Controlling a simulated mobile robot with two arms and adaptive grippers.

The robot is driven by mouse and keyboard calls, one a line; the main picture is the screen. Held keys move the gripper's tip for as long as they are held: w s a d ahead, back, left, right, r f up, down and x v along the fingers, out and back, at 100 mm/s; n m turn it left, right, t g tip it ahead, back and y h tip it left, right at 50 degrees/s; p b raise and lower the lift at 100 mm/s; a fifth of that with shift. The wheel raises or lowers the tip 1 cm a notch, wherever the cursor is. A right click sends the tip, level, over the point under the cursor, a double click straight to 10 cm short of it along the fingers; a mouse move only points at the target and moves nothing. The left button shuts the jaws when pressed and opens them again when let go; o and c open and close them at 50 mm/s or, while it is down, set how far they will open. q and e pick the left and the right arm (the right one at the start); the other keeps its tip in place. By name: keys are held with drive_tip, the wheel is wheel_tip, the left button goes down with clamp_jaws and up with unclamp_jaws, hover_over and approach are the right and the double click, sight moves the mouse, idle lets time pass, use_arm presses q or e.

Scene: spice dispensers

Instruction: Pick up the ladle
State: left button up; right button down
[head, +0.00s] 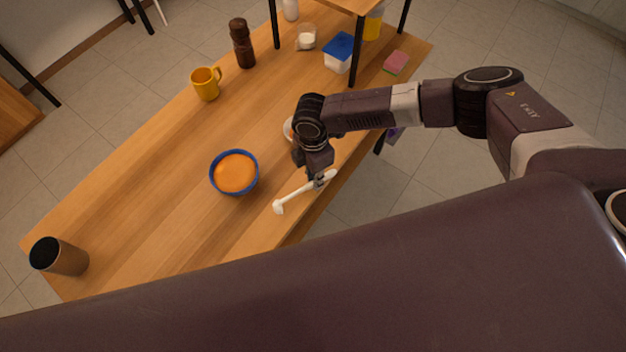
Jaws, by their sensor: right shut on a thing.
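The white ladle (294,195) is by the near edge of the wooden table, with its head at the lower left and its handle running up to the right. My right gripper (321,181) is shut on the ladle's handle near its upper right end. I cannot tell whether the ladle touches the table or is slightly above it. My left gripper is not in view.
A blue bowl (213,184) with orange contents stands left of the ladle. A pale round thing (288,128) is partly hidden behind my right wrist. A yellow mug (206,84), brown mill (242,45) and dark-topped cylinder (62,258) stand on the table (150,190).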

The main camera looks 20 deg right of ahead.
wheel_tip(320, 180, up, 19)
drive_tip(key=b, duration=0.3)
drive_tip(key=c, duration=2.5)
unclamp_jaws()
clamp_jaws()
